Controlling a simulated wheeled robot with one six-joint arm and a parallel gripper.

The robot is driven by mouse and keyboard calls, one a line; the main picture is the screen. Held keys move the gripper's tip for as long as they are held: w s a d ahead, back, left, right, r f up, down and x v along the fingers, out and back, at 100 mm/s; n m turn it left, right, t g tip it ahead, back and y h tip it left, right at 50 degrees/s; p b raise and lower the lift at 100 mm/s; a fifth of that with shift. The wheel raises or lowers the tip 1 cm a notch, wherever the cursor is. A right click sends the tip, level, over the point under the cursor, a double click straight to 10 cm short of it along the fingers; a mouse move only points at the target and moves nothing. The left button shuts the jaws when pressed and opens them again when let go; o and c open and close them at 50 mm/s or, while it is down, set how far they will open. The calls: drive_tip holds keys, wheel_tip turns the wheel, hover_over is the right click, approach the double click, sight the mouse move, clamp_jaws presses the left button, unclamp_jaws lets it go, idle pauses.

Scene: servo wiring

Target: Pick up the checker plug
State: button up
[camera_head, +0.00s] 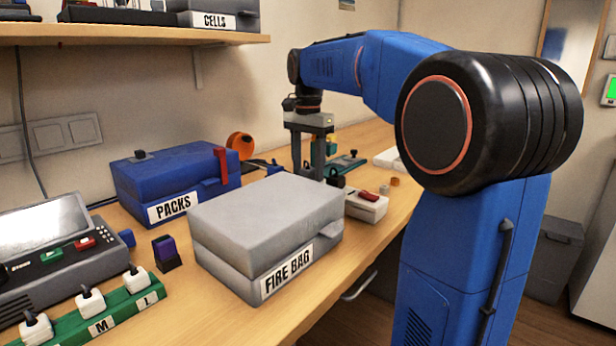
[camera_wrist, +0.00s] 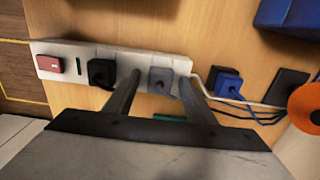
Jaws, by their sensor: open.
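A white power strip (camera_wrist: 70,50) lies on the wooden bench in the wrist view, with a black plug (camera_wrist: 102,73) and a grey plug (camera_wrist: 161,79) on it. A blue plug (camera_wrist: 227,83) with a blue cable lies right of the strip. No plug carries a readable label, so I cannot tell which is the checker plug. My gripper (camera_wrist: 159,77) is open, its fingertips on either side of the grey plug in the picture; contact cannot be told. In the head view my gripper (camera_head: 308,172) points down behind the grey FIRE BAG box, which hides its tips.
The FIRE BAG box (camera_head: 268,225) and blue PACKS box (camera_head: 175,178) stand nearby on the bench. The strip's red switch (camera_head: 369,196) shows right of the FIRE BAG box. An orange round thing (camera_wrist: 307,106) and loose cables lie right of the strip in the wrist view.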

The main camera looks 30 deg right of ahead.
sight(308, 169)
drive_tip(key=c, duration=1.2)
drive_tip(key=shift+o, duration=0.2)
wheel_tip(308, 169, up, 10)
